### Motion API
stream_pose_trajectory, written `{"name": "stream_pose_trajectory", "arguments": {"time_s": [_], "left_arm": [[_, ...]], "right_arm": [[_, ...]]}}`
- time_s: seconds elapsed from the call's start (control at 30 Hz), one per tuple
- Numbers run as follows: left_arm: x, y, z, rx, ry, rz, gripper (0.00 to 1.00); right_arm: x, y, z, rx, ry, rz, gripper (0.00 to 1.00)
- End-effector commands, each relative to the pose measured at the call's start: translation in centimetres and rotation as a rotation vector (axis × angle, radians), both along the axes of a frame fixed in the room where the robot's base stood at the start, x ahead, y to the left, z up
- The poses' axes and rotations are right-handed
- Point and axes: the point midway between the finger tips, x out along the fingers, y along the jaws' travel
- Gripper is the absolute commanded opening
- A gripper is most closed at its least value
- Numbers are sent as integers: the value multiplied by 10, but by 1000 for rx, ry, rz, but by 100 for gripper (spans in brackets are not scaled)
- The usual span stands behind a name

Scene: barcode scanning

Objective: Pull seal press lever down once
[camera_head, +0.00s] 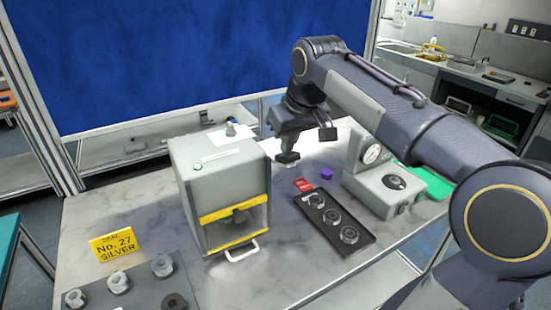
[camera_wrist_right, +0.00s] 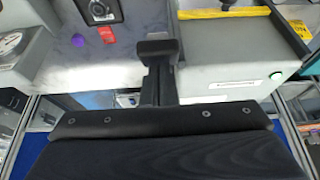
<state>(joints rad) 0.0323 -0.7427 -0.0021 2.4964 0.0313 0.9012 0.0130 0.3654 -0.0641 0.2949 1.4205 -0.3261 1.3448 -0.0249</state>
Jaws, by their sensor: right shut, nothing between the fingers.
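A grey box-shaped press (camera_head: 218,172) with yellow edging and an open front stands on the bench left of centre. A white loop handle (camera_head: 242,252) sticks out low at its front. A dark press head (camera_head: 238,216) shows inside the opening. I cannot tell for sure which part is the lever. My right gripper (camera_head: 287,158) is shut and empty, in the air just right of the press's back. In the right wrist view the gripper (camera_wrist_right: 157,48) shows beside the press's grey top (camera_wrist_right: 235,65). My left gripper is not in view.
A grey gauge device (camera_head: 380,172) stands to the right. A black tray (camera_head: 340,222) holds several metal parts, with a red tag (camera_head: 303,185) and purple cap (camera_head: 326,173) behind. A yellow sign (camera_head: 113,245) and a grey parts tray (camera_head: 138,290) are at left. The front middle is clear.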

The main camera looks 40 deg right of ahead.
Motion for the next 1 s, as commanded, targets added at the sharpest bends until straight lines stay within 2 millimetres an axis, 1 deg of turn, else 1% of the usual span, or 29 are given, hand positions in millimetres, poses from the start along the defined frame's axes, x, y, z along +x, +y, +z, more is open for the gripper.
{"name": "stream_pose_trajectory", "arguments": {"time_s": [0.03, 0.1, 1.0], "left_arm": [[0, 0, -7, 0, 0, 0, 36], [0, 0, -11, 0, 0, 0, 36], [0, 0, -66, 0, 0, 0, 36]], "right_arm": [[0, 0, -8, 0, 2, 0, 0], [0, 0, -14, 0, 3, 0, 0], [0, 1, -87, 1, 4, 1, 0]]}}
